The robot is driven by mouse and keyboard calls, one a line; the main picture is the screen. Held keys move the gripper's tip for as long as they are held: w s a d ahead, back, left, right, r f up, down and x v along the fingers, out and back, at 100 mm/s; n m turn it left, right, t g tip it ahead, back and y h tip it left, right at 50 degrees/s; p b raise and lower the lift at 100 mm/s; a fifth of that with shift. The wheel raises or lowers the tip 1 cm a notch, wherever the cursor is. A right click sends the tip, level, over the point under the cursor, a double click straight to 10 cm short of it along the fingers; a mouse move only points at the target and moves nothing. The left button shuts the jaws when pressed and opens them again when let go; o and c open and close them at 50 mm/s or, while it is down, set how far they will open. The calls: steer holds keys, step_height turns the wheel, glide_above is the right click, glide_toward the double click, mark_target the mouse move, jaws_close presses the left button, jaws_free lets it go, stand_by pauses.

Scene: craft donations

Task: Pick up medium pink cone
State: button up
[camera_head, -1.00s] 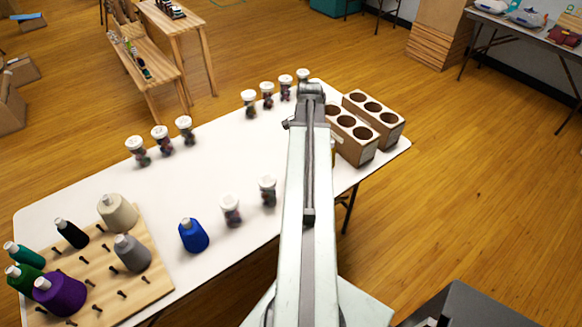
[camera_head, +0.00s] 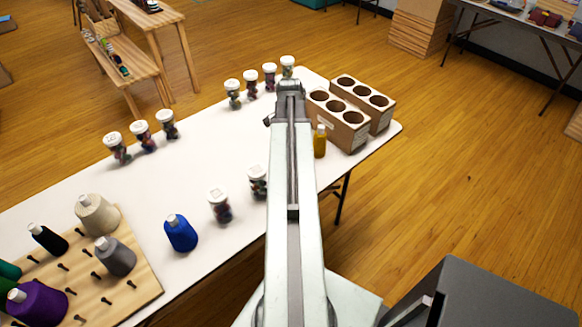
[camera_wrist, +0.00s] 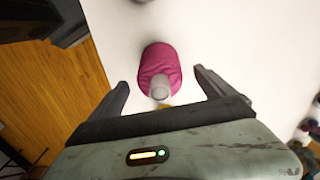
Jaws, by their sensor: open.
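A pink cone (camera_wrist: 160,63) of thread lies in the middle of the wrist view on the white table, with its pale grey tip towards my gripper. My gripper (camera_wrist: 161,82) is open, with one finger on each side of the cone's near end and nothing held. Whether the fingers are level with the cone or above it, I cannot tell. In the head view my arm covers the place where the pink cone would be, and the fingers are hidden at its far end.
Jars (camera_head: 220,206) stand left of the arm. A blue cone (camera_head: 181,233) stands near a peg board (camera_head: 140,283) holding several cones. The table's middle left is clear.

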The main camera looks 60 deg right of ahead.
step_height(320, 180, down, 2)
steer(key=shift+f+b, duration=0.15)
steer(key=shift+b, duration=0.3)
jaws_close()
steer(key=shift+r, duration=0.2)
